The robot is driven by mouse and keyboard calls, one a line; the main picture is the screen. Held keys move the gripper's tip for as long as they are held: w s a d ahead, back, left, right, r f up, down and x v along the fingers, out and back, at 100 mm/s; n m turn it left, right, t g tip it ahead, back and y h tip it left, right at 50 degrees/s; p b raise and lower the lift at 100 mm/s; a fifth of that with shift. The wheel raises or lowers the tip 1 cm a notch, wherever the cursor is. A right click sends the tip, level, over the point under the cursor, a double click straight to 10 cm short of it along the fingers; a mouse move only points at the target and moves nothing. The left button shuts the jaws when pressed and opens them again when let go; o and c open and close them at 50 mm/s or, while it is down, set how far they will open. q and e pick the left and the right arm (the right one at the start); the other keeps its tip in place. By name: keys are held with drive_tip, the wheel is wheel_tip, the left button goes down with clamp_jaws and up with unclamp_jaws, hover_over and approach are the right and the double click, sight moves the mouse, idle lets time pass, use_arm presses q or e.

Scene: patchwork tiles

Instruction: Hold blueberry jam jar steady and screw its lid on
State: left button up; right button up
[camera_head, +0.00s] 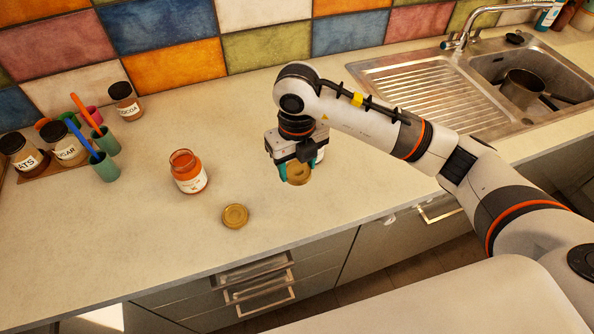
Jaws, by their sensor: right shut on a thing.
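An open glass jar (188,174) with orange-red contents and a white label stands upright on the counter, left of centre; I cannot read its label. No jar with dark blueberry contents is clear to see. A gold lid (235,215) lies flat on the counter, to the right of and in front of the open jar. My right gripper (298,171) points down, right of both, and is shut on another round gold lid (298,175). I cannot tell whether anything is under that lid. My left gripper is not in view.
Brown-topped jars marked cocoa (126,103), sugar (66,148) and oats (22,154) stand at the back left, near green cups (105,168) with utensils. A sink (510,72) with a pot (522,88) is at the back right. The counter around the open jar is clear.

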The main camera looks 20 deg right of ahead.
idle(0.3)
drive_tip(key=n, duration=0.3)
drive_tip(key=s+d+n, duration=0.1)
drive_tip(key=n, duration=0.1)
drive_tip(key=s+d+n, duration=0.2)
drive_tip(key=s+n, duration=0.1)
drive_tip(key=n, duration=1.1)
drive_tip(key=s+d+n+b, duration=0.1)
drive_tip(key=s+n, duration=0.3)
drive_tip(key=n, duration=1)
drive_tip(key=shift+s+d+r+n, duration=0.15)
drive_tip(key=shift+d+r+n, duration=0.25)
drive_tip(key=shift+d, duration=0.45)
